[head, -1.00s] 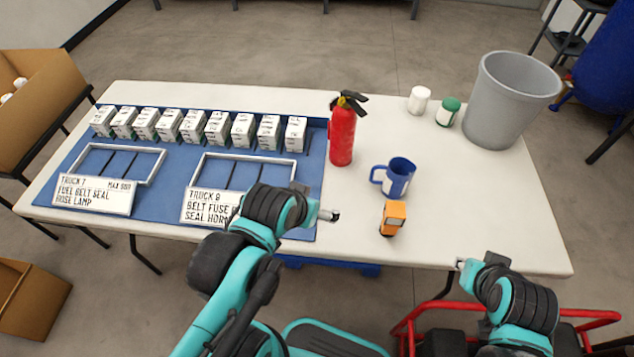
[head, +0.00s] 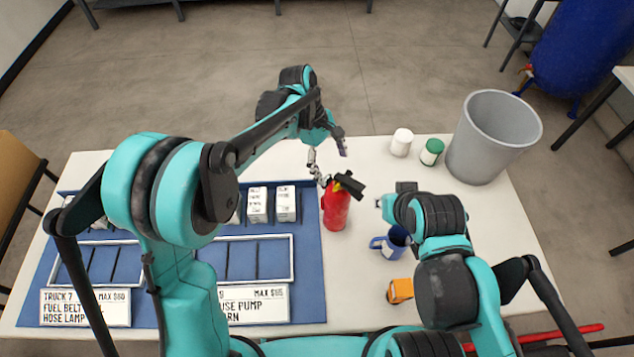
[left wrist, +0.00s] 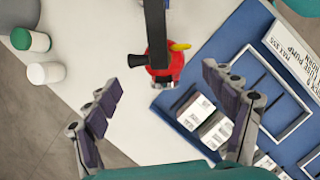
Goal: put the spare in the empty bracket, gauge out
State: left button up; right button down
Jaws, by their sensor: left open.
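The red fire extinguisher (head: 336,210), with a black handle and a yellow part at its top, stands upright on the white table, right of the blue mat. My left gripper (head: 329,160) is open and empty at the extinguisher's far side, near its top. In the left wrist view the extinguisher (left wrist: 166,72) is seen from above, beyond and between the spread fingers (left wrist: 165,115), apart from them. Its gauge cannot be made out. No bracket is seen. My right gripper (head: 383,203) is above the table near the blue mug; its fingers are too small to read.
A blue mug (head: 391,243) and an orange item (head: 399,290) stand right of the extinguisher. A white jar (head: 401,142), a green-lidded jar (head: 431,152) and a grey bin (head: 491,140) are at the back right. The blue mat (head: 308,250) holds boxes, frames and signs.

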aim_at(339, 184)
pick_arm(q)
jog(key=shift+w+d+f, duration=0.1)
jog(key=shift+w+f, duration=0.1)
jog(key=shift+d+f, duration=0.1)
jog(key=shift+f, duration=0.25)
jog(key=x, duration=0.2)
jog(key=b+x, duration=0.1)
jog(key=x, duration=0.2)
jog(key=shift+s+f+b, duration=0.35)
jog(key=shift+s+b, duration=0.05)
jog(key=shift+s, duration=0.05)
jog(key=shift+s+d+f, duration=0.15)
jog(key=shift+f, duration=0.35)
jog(key=c, duration=1.8)
grip_shut()
jog(key=shift+r, duration=0.15)
